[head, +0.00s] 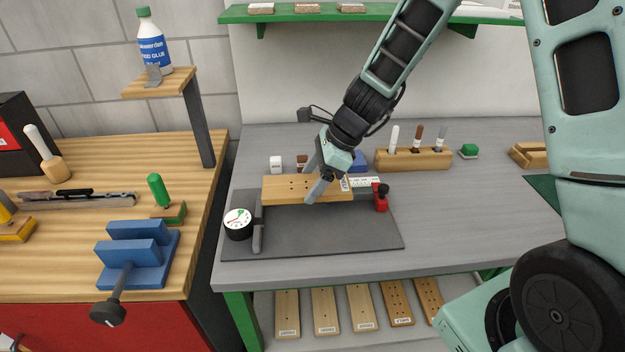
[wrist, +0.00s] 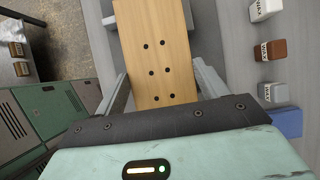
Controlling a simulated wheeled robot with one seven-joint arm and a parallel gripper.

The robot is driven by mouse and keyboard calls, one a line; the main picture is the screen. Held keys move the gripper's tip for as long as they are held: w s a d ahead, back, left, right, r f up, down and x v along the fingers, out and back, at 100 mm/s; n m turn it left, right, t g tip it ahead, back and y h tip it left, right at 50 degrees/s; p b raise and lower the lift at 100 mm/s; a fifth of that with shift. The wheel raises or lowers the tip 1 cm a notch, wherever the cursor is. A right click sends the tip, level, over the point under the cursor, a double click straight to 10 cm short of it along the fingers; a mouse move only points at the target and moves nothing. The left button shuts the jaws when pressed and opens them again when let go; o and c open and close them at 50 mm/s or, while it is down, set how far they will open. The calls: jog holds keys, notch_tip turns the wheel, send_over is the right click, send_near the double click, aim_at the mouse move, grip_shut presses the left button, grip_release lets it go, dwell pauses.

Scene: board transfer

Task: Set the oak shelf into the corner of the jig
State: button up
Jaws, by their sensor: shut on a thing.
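My gripper (head: 313,178) is shut on the oak shelf (head: 284,190), a light wooden board with small dark holes, gripped across its width near the middle. In the wrist view the oak shelf (wrist: 158,45) runs away between the two fingers of my gripper (wrist: 162,82). The jig (head: 330,237) is a dark grey plate on the bench. The jig's corner is not clear.
Behind are wax blocks (head: 276,164) and a wooden marker holder (head: 413,159). Several boards (head: 325,311) lie on the lower shelf. The grey bench (head: 455,220) is clear right of the jig.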

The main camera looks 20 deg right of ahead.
aim_at(300, 216)
jog(key=shift+s+d+f+b, duration=0.1)
jog(key=shift+s+f+b, duration=0.05)
jog(key=shift+f+b, duration=3.6)
jog(key=shift+f+p, duration=0.45)
jog(key=shift+w+a, duration=0.2)
jog(key=shift+a, duration=0.4)
jog(key=shift+w+d+p, duration=0.1)
jog(key=shift+w+p, duration=0.3)
jog(key=o, duration=1.3)
jog(key=shift+c, duration=0.2)
jog(key=p+v, duration=0.1)
jog(key=v, duration=1.6)
jog(key=shift+s+r, duration=0.1)
jog(key=shift+r, duration=0.05)
